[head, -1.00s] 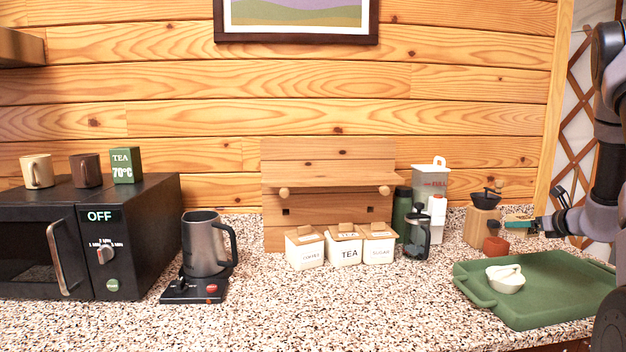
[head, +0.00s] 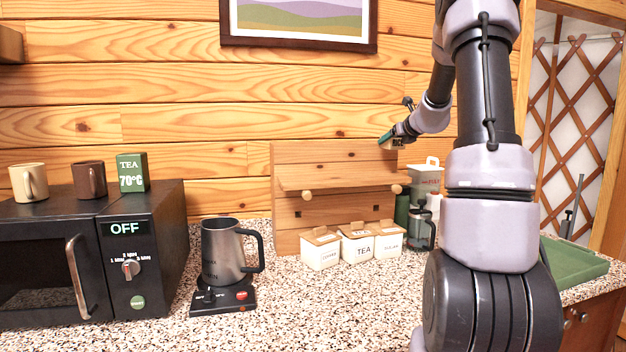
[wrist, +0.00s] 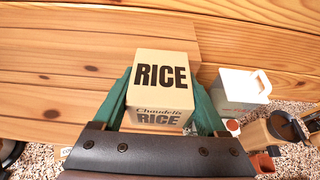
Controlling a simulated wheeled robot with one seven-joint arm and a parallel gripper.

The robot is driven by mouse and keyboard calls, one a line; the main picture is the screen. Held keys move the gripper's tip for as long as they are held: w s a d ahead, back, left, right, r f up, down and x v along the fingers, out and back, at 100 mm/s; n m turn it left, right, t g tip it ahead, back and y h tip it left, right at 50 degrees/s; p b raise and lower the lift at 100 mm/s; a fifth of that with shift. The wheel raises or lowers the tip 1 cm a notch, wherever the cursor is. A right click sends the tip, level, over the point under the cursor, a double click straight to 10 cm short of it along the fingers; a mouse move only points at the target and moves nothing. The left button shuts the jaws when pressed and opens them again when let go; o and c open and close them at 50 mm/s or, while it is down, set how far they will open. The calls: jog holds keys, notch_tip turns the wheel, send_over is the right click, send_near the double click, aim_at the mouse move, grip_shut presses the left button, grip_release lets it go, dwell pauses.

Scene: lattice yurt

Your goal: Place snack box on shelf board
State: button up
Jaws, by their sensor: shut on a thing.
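The snack box (wrist: 160,85), a tan carton marked RICE, sits between the green fingers of my gripper (wrist: 162,105) in the wrist view. In the head view my gripper (head: 388,141) is at the upper right of the wooden shelf unit, higher than its board; the box is mostly hidden there. The shelf board (head: 335,180) is a bare plank with round pegs beneath its front edge. In the wrist view, wood planks (wrist: 60,85) fill the area left of and behind the box. I cannot tell the exact gap between box and board.
White canisters (head: 362,248) stand below the board. A dark press (head: 421,232) and a white carton (head: 425,178) stand to their right. A kettle (head: 224,252) and microwave (head: 140,255) are at left. A green tray (head: 572,262) is partly behind my arm.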

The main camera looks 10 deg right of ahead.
jog(key=shift+w+a+f, duration=0.1)
jog(key=shift+w+a, duration=0.1)
jog(key=shift+a, duration=0.5)
send_over(386, 175)
notch_tip(386, 175, down, 4)
jog(key=shift+a+f, duration=0.15)
jog(key=shift+f, duration=2.25)
jog(key=shift+f, duration=0.15)
jog(key=o, duration=1.4)
jog(key=shift+o, duration=0.2)
